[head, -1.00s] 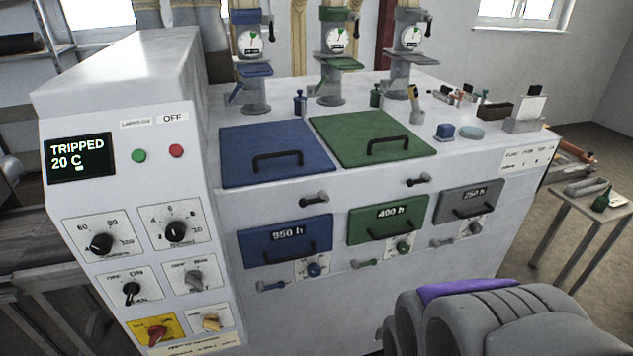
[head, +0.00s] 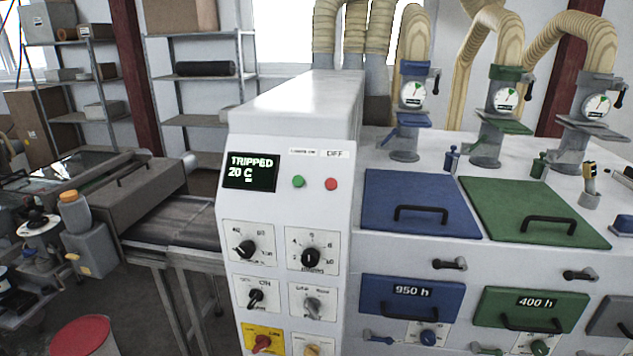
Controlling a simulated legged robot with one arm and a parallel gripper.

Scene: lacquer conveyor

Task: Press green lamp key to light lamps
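The green lamp key (head: 298,182) is a small round green button on the upper front of the white control cabinet (head: 338,215). A label (head: 303,152) sits above it, too small to read surely. A red button (head: 331,184) is just to its right, under a label reading OFF (head: 335,154). The dark display (head: 251,171) to the left reads TRIPPED 20 C. My gripper is not in view, so its state and distance from the key are hidden.
Knobs and switches (head: 311,257) fill the panel below the buttons. Blue (head: 420,226) and green (head: 535,235) handled lids lie to the right. A conveyor (head: 175,215) runs left of the cabinet. A red-topped drum (head: 82,335) stands at the lower left.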

